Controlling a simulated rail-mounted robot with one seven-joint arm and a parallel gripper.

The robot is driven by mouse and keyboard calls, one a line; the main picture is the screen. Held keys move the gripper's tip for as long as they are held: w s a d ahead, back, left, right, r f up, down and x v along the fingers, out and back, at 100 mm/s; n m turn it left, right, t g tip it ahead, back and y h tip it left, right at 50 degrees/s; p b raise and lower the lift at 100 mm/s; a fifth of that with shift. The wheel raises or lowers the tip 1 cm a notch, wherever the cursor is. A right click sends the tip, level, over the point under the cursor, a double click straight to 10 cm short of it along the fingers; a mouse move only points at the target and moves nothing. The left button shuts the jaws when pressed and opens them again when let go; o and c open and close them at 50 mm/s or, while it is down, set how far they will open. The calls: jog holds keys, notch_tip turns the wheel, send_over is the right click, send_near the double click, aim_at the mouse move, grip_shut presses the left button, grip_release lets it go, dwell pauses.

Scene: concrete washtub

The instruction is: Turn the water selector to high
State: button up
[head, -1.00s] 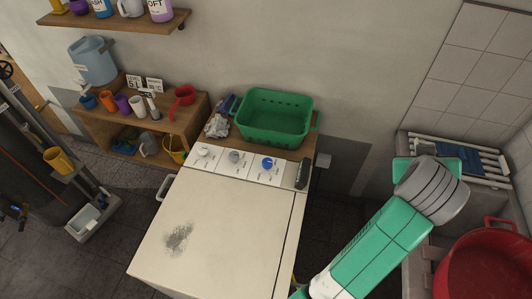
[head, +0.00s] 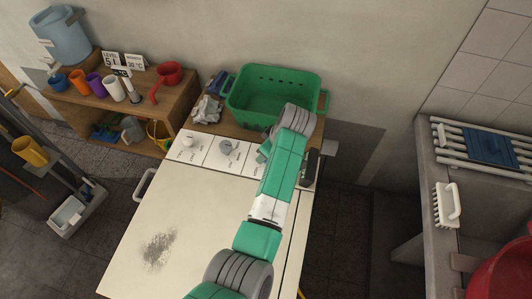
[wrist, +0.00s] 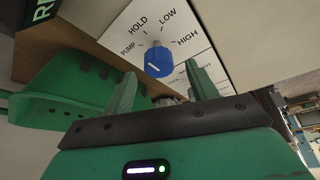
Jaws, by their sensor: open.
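The blue water selector knob (wrist: 159,62) shows in the wrist view on a white panel marked PUMP, HOLD, LOW and HIGH. Its white line slants on the left part of its face, seemingly towards the PUMP side; HIGH (wrist: 187,38) is printed to its upper right. My gripper (wrist: 160,74) is open, with one green finger on each side below the knob in the picture; I cannot tell whether either touches it. In the head view my arm hides the knob, and only a bit of my gripper (head: 264,151) shows over the panel of the cream washing machine (head: 205,225).
A white knob (head: 188,142) and a grey knob (head: 226,147) sit left on the same panel. A green basket (head: 250,110) stands close behind it. A concrete tub (head: 432,200) is at the right.

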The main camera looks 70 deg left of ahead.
jog(key=shift+x, duration=1.2)
jog(key=c, duration=1)
